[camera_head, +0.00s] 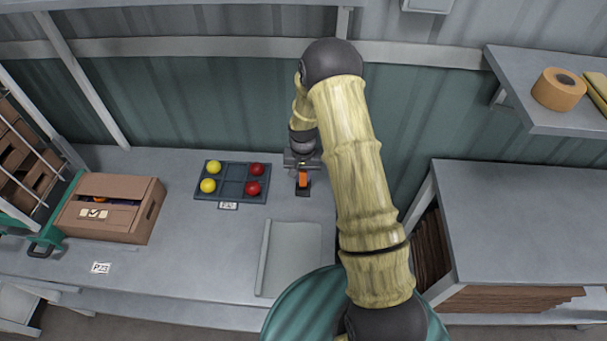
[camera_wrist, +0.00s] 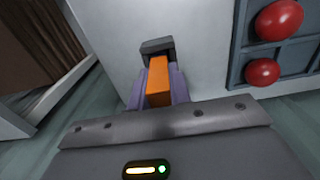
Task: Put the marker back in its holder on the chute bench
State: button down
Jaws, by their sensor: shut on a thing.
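The marker (camera_wrist: 158,80) is an orange block-like piece held between the two purple-grey fingers of my gripper (camera_wrist: 157,92), which is shut on it. In the head view the orange marker (camera_head: 303,180) shows just in front of my gripper (camera_head: 302,164), at the right part of the bench. A small dark holder (camera_wrist: 157,46) is at the marker's far end in the wrist view; it also shows in the head view (camera_head: 303,191). The marker's end meets or overlaps the holder in the picture; I cannot tell whether it is inside.
A dark tray (camera_head: 232,183) with yellow and red tomatoes lies left of the holder on the grey bench (camera_head: 180,250). A cardboard box (camera_head: 120,225) stands further left. A pale chute plate (camera_head: 290,260) lies in front. A shelf (camera_head: 560,115) with tape is at right.

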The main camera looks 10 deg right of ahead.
jog(key=shift+f+b, duration=0.45)
jog(key=shift+f, duration=0.25)
jog(key=c, duration=1.2)
grip_release()
jog(key=shift+c, duration=0.5)
jog(key=shift+c, duration=1.2)
jog(key=shift+r, duration=0.1)
jog(key=shift+r+p, duration=2.2)
jog(key=shift+r, duration=1.2)
